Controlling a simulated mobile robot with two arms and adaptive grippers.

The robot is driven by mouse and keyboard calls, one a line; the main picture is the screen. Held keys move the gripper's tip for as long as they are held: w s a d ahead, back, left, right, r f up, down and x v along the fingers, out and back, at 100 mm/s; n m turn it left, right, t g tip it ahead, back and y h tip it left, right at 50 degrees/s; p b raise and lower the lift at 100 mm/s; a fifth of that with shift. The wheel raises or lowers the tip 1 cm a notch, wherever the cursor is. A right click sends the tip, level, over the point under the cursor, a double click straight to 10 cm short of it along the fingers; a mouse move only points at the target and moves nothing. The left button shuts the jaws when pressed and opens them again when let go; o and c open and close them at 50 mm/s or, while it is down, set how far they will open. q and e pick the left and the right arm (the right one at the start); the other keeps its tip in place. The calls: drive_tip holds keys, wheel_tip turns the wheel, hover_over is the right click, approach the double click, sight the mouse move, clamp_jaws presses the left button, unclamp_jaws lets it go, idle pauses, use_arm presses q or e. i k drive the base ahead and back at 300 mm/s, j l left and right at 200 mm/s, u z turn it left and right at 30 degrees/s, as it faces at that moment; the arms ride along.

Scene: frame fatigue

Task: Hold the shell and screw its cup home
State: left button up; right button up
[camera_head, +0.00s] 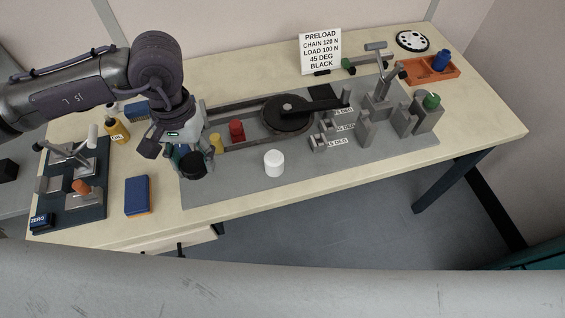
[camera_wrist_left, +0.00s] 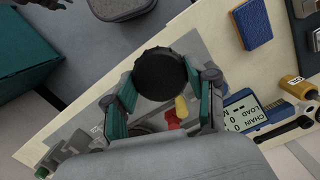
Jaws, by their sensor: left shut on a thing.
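My left gripper (camera_head: 188,158) is over the left end of the grey mat, shut on a black round piece (camera_head: 193,165). In the left wrist view that piece (camera_wrist_left: 160,73) is a dark disc with a ridged rim, between the teal-padded fingers of the left gripper (camera_wrist_left: 163,88). Its far side is hidden. A grey block (camera_head: 428,115) at the mat's right end holds a green round part (camera_head: 431,101). I cannot tell which part is the shell. A dark shape at the wrist view's top left may be my right gripper; its jaws are unclear.
A white cylinder (camera_head: 274,163), a red cylinder (camera_head: 236,131) and a black disc with an arm (camera_head: 287,113) are on the mat (camera_head: 230,185). An orange tray (camera_head: 455,70) holds a blue cylinder (camera_head: 441,60). A blue block (camera_head: 138,195) lies near the front edge.

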sight(274, 159)
drive_tip(key=z, duration=1.15)
drive_tip(key=k+j, duration=0.2)
drive_tip(key=j, duration=0.2)
drive_tip(key=k+j, duration=0.2)
drive_tip(key=j, duration=0.2)
drive_tip(key=k+j, duration=0.2)
drive_tip(key=j, duration=0.2)
drive_tip(key=k+j, duration=0.2)
drive_tip(key=j, duration=0.2)
